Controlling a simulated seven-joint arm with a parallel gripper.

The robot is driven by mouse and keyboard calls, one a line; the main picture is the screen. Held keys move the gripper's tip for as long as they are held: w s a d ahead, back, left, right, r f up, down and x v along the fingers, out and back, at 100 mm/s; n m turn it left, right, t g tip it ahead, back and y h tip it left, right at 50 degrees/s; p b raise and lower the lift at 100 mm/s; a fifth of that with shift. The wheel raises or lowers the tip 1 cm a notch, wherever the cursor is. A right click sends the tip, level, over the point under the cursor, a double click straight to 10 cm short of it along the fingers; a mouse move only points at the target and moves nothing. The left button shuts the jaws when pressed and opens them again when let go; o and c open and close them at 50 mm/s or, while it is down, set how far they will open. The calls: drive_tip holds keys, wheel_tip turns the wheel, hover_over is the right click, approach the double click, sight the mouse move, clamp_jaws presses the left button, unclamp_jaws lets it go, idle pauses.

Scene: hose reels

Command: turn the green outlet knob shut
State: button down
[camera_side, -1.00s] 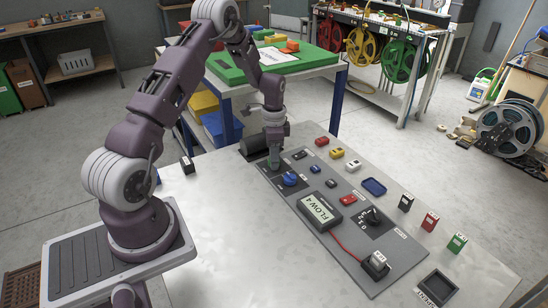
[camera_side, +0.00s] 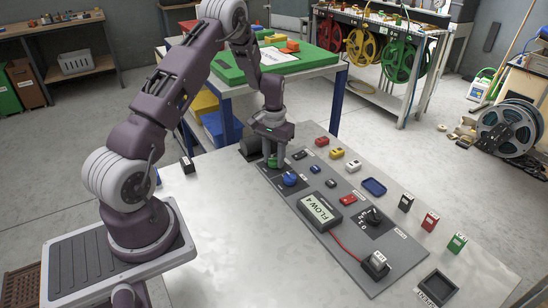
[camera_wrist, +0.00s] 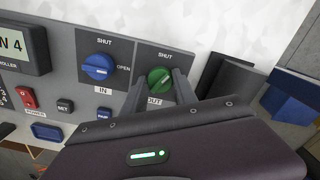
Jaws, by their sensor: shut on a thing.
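The green outlet knob (camera_wrist: 159,80) sits on the grey panel (camera_wrist: 135,50) above the label OUT, with SHUT printed above it. Its pale pointer line slants toward the upper right in the wrist view. My gripper (camera_wrist: 159,82) is shut on the knob, one finger at each side. In the side view my gripper (camera_side: 273,160) is at the panel's far end, where a little green of the knob shows below it. The blue inlet knob (camera_wrist: 98,67) is beside it, above the label IN; it also shows in the side view (camera_side: 290,179).
Several small coloured blocks and a blue tray (camera_side: 374,187) lie right of the panel.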

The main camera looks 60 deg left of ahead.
sight(274, 159)
drive_tip(key=n, duration=0.5)
drive_tip(key=shift+r+n, duration=0.1)
drive_tip(key=shift+n, duration=0.2)
idle(0.4)
drive_tip(key=c, duration=1)
unclamp_jaws()
drive_tip(key=shift+o, duration=0.2)
wheel_tip(274, 159, up, 7)
drive_tip(key=shift+r, duration=0.1)
